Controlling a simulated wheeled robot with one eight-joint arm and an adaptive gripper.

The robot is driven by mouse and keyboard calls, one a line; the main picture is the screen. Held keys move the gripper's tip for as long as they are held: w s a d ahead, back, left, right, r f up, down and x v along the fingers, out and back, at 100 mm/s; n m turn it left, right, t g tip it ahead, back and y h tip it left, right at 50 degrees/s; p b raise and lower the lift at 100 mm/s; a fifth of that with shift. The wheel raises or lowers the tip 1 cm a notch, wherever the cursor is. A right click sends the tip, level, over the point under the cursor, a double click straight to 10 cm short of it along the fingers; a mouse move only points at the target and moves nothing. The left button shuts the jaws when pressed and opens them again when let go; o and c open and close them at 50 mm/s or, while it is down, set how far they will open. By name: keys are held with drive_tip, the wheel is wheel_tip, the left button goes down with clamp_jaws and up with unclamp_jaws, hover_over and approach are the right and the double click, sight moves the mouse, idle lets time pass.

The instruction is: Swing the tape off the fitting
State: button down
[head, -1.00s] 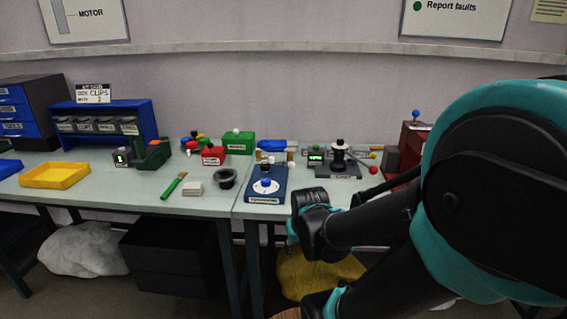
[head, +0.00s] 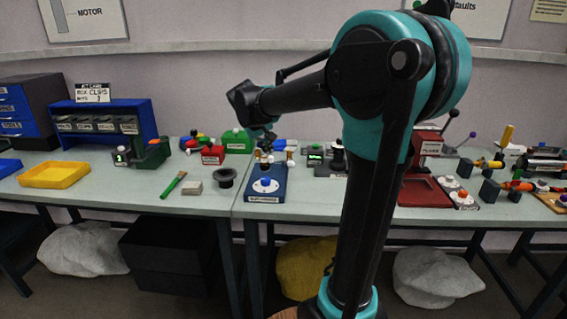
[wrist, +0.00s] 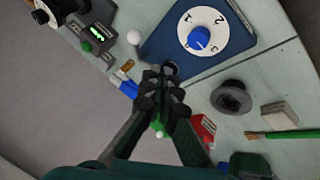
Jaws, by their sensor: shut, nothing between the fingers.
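No thing in view can be clearly told as the tape or the fitting. My gripper (head: 264,136) is raised above the back of the blue dial unit (head: 266,188). In the wrist view my gripper (wrist: 163,82) is shut and empty, its tips beside a small dark round part (wrist: 171,68) at the unit's edge. I cannot tell whether they touch. The unit has a white dial (wrist: 203,29) with a blue knob. A brass-tipped piece (wrist: 126,68) and a white ball (wrist: 134,38) lie close by. My fingers partly hide the green and blue things behind.
A black flanged cup (head: 225,178), a pale block (head: 193,188) and a green brush (head: 173,185) lie left of the dial unit. A red box (head: 212,156) and a green box (head: 237,141) stand behind. A red stand (head: 430,190) is at right. The front left bench is mostly clear.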

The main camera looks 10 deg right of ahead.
drive_tip(key=shift+f, duration=0.1)
drive_tip(key=x, duration=0.9)
drive_tip(key=shift+w+d+f, duration=0.1)
drive_tip(key=shift+w+f, duration=0.1)
drive_tip(key=shift+f, duration=0.1)
drive_tip(key=d, duration=0.2)
drive_tip(key=w+d, duration=0.1)
drive_tip(key=shift+f, duration=0.4)
drive_tip(key=shift+w+d+f, duration=0.1)
drive_tip(key=shift+d, duration=0.3)
drive_tip(key=shift+d, duration=0.1)
drive_tip(key=shift+d+n, duration=0.25)
drive_tip(key=shift+n, duration=0.05)
